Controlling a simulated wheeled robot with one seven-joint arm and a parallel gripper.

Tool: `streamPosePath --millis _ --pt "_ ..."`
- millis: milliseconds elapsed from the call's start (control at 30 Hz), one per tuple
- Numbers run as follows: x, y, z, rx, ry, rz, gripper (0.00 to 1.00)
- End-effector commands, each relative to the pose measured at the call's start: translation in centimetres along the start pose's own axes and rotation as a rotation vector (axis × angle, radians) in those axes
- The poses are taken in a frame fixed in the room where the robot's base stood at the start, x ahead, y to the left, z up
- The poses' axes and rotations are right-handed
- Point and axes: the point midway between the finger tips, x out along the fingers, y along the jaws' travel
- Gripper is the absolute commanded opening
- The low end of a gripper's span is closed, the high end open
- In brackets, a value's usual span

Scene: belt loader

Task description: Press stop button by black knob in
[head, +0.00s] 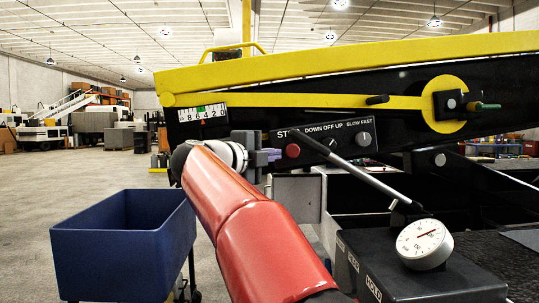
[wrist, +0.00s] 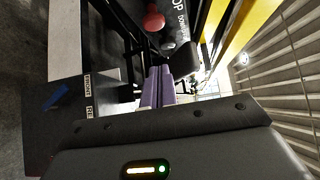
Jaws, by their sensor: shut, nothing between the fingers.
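The red stop button (head: 293,151) sits on the dark control panel (head: 312,134) of the belt loader, under a partly hidden label that starts "ST". It also shows in the wrist view as a red mushroom-shaped button (wrist: 153,21). A dark rounded knob (wrist: 168,43) shows close to it there. In the head view a thin lever crosses in front of the panel. My gripper (head: 272,155) has purple fingers, shut and empty, just left of the red button. In the wrist view the shut fingers (wrist: 157,86) stop short of the button, with a visible gap.
The lever (head: 365,178) slants up from a black box (head: 375,270) marked "HOLD", with a round white gauge (head: 424,243) on it. A grey selector (head: 363,139) is right on the panel. A blue bin (head: 120,250) stands lower left. Open floor lies at left.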

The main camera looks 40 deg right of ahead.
Motion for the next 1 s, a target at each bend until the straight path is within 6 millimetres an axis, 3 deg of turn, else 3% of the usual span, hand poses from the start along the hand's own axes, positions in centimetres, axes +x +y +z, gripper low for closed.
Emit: streamPosePath --millis 300,400,633,1000 --pt "7.0 -0.1 -0.1 -0.001 0.003 0.001 0.0" --pt "8.1 -0.1 1.2 -0.001 -0.002 0.003 0.0" --pt "9.5 -0.1 2.6 0.0 0.0 -0.001 0.0" --pt "9.7 -0.1 2.8 0.0 0.0 -0.001 0.0"
